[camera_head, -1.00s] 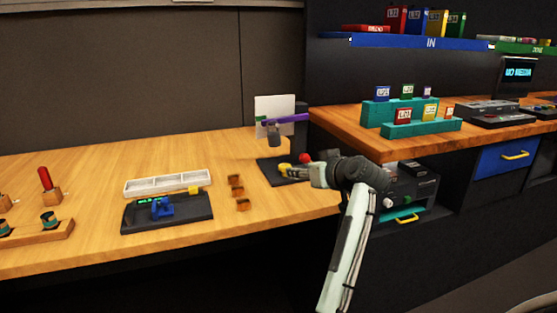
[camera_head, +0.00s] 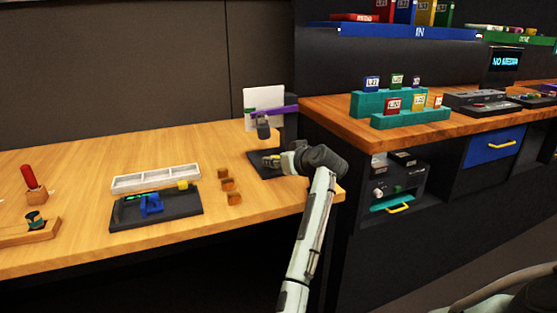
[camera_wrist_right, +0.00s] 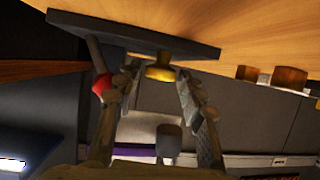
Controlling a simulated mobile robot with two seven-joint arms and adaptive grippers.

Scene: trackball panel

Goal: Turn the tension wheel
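A dark press-like stand (camera_head: 262,165) has a black base, an upright post and a purple lever (camera_head: 276,114). It stands at the table's right end. In the right wrist view its base plate (camera_wrist_right: 130,33) appears upside down, carrying a yellow round knob (camera_wrist_right: 160,72) and a red ball (camera_wrist_right: 102,87) on a rod. No part is labelled as the tension wheel. My right gripper (camera_head: 287,161) is at the base. In the wrist view its fingers (camera_wrist_right: 157,96) are apart, with the yellow knob between and just beyond the tips; contact is unclear. The red ball is beside the left finger. My left gripper is out of view.
Small brown blocks (camera_head: 228,185) lie left of the stand. Further left are a black panel (camera_head: 190,207) with a blue part and a white tray (camera_head: 157,178). A higher wooden counter (camera_head: 350,130) with teal racks rises on the right.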

